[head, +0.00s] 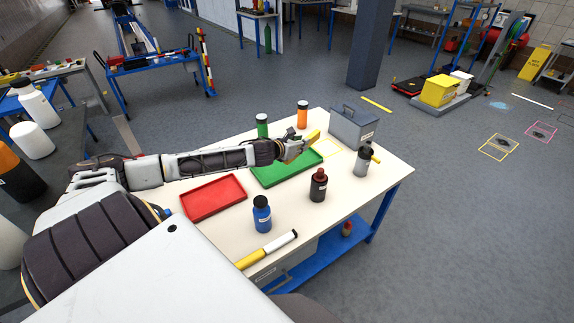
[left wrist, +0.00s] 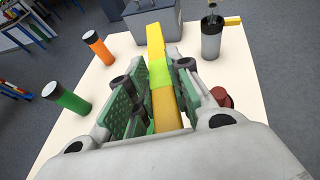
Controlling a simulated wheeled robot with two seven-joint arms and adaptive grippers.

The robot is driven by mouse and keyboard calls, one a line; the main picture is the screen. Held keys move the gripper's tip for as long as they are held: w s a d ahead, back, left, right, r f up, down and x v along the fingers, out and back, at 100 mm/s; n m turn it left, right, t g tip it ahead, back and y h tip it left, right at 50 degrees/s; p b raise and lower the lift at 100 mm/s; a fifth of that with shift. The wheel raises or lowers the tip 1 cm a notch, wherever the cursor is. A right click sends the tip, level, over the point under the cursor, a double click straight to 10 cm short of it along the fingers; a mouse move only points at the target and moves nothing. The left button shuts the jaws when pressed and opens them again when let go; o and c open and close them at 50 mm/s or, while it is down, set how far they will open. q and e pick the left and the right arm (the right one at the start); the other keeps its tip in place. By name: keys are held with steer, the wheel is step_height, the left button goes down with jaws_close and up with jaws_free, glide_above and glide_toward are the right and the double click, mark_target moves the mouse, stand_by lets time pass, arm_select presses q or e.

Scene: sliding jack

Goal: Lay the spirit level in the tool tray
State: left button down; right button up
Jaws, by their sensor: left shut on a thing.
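The spirit level, a yellow bar (head: 314,136), is in my left gripper (head: 292,148). In the left wrist view the bar (left wrist: 155,42) has a lime-green middle part and runs lengthwise between the fingers of the left gripper (left wrist: 158,90), which is shut on it. A green tray (head: 268,179) lies on the table just below and in front of the gripper, with the level above its far right side. A red tray (head: 213,196) lies to its left. I cannot tell from the pictures which tray is the tool tray. My right gripper is out of view.
The cream table (head: 345,215) carries a grey toolbox (head: 353,127), a grey bottle (head: 362,161), a dark red bottle (head: 318,186), a blue bottle (head: 262,214), green (head: 262,126) and orange (head: 302,115) bottles, and a yellow-white stick (head: 267,249). Its right front is clear.

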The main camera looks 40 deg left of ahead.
arm_select(q)
steer(key=a+f+n+y, duration=0.1)
steer(key=a+f, duration=0.2)
steer(key=a, duration=0.3)
stand_by(0.4)
steer(key=shift+w+d, duration=0.15)
steer(key=shift+d, duration=0.15)
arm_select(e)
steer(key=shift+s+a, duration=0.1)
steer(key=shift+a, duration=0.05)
